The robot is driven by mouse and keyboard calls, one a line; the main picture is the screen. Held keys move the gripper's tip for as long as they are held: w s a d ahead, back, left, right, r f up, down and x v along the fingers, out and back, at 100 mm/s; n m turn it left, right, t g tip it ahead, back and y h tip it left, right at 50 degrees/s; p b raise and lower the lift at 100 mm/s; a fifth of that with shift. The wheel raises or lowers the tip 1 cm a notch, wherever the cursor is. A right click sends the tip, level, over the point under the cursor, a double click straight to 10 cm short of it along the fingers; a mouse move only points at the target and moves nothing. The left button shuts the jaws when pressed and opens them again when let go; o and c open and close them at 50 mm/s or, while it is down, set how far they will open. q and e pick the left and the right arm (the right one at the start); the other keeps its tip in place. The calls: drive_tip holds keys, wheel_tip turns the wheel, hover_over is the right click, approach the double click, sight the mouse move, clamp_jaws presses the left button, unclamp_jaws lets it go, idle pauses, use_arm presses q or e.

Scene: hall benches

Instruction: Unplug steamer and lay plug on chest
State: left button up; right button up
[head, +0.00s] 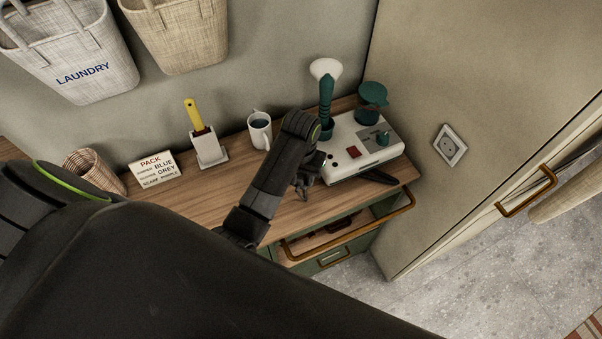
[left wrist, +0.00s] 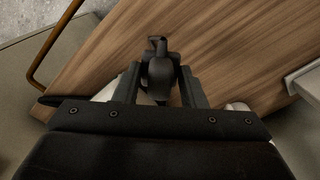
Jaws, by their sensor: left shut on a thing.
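The steamer (head: 362,150) is a white box with a teal handle and teal cap, standing at the right end of the wooden-topped chest (head: 205,213). The wall socket (head: 449,146) on the beige panel to the right shows no plug in it. My left gripper (head: 304,190) is over the chest top, just left of the steamer. In the left wrist view its fingers are shut on a dark plug (left wrist: 160,72), with small ends pointing away from the gripper over the wood. Whether the plug touches the wood I cannot tell. My right gripper is out of view.
A white mug (head: 260,131), a yellow-handled brush in a holder (head: 208,151), a lettered card (head: 155,170) and a wicker basket (head: 92,169) stand along the back. An open drawer with a brass rail (head: 345,232) juts out in front. The chest's middle front is clear.

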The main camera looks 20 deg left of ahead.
use_arm(q)
drive_tip(key=shift+f+b, duration=1)
drive_tip(key=shift+f, duration=1.25)
drive_tip(key=shift+f+b, duration=0.8)
drive_tip(key=shift+f, duration=1.15)
drive_tip(key=o, duration=1.4)
drive_tip(key=shift+c, duration=0.2)
drive_tip(key=shift+r, duration=0.15)
